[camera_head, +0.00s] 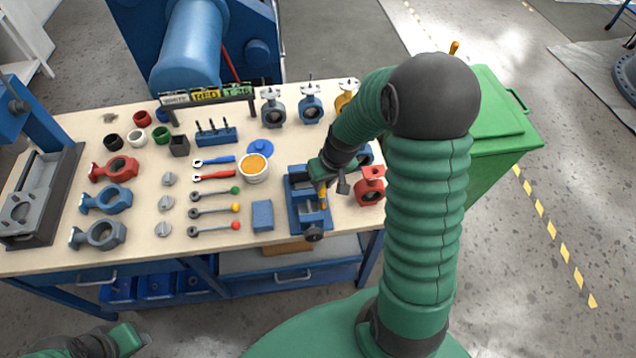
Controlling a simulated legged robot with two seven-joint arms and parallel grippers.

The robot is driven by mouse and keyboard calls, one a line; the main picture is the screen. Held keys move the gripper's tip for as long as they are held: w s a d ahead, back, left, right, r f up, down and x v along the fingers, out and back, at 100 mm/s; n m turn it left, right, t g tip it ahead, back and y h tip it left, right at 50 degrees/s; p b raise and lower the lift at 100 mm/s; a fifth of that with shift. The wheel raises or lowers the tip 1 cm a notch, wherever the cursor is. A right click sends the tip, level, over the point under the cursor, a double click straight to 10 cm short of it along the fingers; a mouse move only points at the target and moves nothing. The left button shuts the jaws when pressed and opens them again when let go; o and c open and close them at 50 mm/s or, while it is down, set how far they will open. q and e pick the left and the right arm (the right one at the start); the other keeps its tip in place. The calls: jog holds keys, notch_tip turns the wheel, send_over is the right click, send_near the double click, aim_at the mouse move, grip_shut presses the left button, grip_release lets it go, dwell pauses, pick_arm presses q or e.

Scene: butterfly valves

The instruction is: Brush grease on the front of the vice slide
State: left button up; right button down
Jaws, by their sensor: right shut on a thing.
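The blue vice (299,213) stands at the front edge of the workbench, with its slide and dark front end (313,233) facing me. My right gripper (323,183) is over the vice, shut on a small brush (323,197) with a yellow-orange part, which points down at the slide. I cannot tell whether the bristles touch the metal. A white tub of orange grease (254,168) stands open left of the vice, its blue lid (260,147) behind it. My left gripper (128,340) shows only partly at the lower left, away from the bench; its jaws are not clear.
Left of the vice lie a blue block (262,216) and several wrenches. A red valve (369,186) stands close on the right, partly hidden by my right arm. More valve bodies (103,234) fill the left side. A green bin (495,125) stands beyond the bench.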

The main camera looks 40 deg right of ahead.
jog(key=w+a+p, duration=0.2)
jog(key=w+a, duration=0.2)
jog(key=a, duration=0.2)
jog(key=shift+w+a+r+p, duration=0.2)
jog(key=shift+w+a+p, duration=0.05)
jog(key=shift+p, duration=0.05)
jog(key=p+v, duration=0.1)
jog(key=v, duration=0.1)
jog(key=p+v, duration=0.2)
jog(key=w+p+v, duration=0.1)
jog(key=p, duration=0.1)
jog(key=shift+r, duration=0.5)
jog(key=p+v, duration=0.3)
jog(key=shift+w, duration=0.3)
jog(key=shift+f, duration=0.1)
dwell(0.5)
